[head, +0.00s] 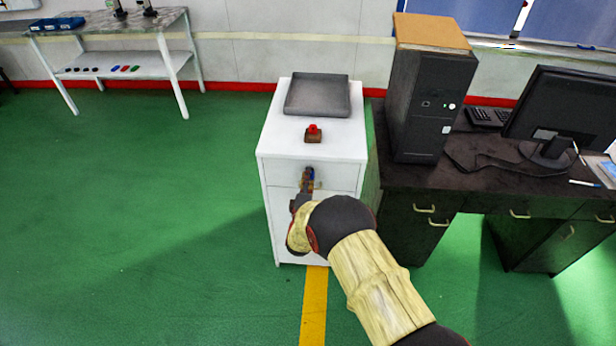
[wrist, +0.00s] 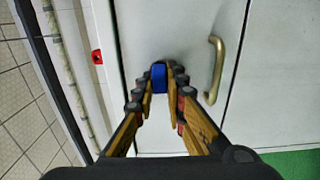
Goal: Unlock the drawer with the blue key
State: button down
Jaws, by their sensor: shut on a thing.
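The white cabinet (head: 285,170) stands in the middle of the head view, with its drawer front facing me. My gripper (head: 305,186) is in front of the upper drawer front and covers part of it. In the wrist view my gripper (wrist: 159,88) is shut on the blue key (wrist: 159,77), whose blue head shows between the fingertips, close to the drawer front (wrist: 180,35). The lock is hidden behind the key and fingers. I cannot tell whether the key is in the lock. A metal handle (wrist: 216,70) is to the right of the key.
On the cabinet top are a grey tray (head: 318,94) and a red object on a small brown block (head: 313,138). A dark desk (head: 430,190) with a computer tower (head: 425,105) stands close on the right. Green floor at left is clear.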

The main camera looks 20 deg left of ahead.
dwell(0.3)
jog(key=c, duration=1.8)
grip_release()
jog(key=shift+s, duration=0.15)
jog(key=v, duration=1.1)
jog(key=shift+s+d, duration=0.15)
jog(key=shift+s, duration=0.2)
